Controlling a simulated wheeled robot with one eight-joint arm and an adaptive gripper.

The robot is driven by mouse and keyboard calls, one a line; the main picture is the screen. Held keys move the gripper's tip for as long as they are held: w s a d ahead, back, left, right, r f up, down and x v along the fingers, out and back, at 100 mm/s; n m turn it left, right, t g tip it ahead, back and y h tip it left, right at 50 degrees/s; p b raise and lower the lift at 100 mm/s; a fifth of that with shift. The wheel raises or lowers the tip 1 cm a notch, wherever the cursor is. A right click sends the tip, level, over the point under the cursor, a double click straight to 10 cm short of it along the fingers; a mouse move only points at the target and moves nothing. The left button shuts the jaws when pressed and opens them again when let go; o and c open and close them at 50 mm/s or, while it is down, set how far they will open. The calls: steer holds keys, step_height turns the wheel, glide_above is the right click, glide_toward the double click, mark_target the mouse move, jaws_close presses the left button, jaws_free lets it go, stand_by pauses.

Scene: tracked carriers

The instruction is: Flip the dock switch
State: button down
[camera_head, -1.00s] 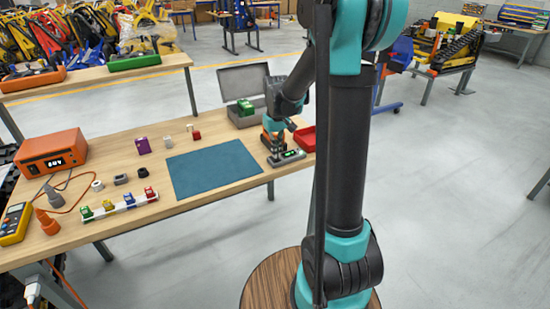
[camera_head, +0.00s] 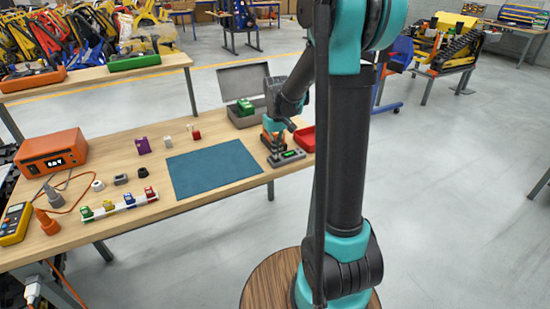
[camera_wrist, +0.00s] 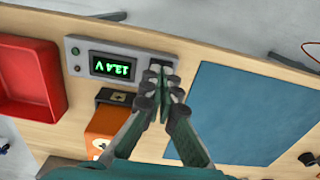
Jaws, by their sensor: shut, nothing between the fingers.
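The dock (camera_wrist: 86,54) is a grey panel with a lit green display (camera_wrist: 112,67) in the wrist view, reading 12.4 V upside down. In the head view the dock (camera_head: 290,156) lies at the right end of the workbench. My gripper (camera_wrist: 163,82) is shut with nothing in it, its fingertips over the dock's right end in the wrist view. The switch there is mostly hidden by the fingers; I cannot tell its position or whether they touch it. An orange-and-black battery (camera_wrist: 108,120) sits beside the dock's display. In the head view my gripper (camera_head: 275,150) is partly hidden.
A red tray (camera_wrist: 28,80) lies beside the dock. A blue mat (camera_wrist: 250,110) lies on the other side. A grey open case (camera_head: 244,112) stands behind on the workbench (camera_head: 130,180). Several small parts and an orange power supply (camera_head: 52,152) stand farther left.

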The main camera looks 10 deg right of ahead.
steer(key=shift+r, duration=3.1)
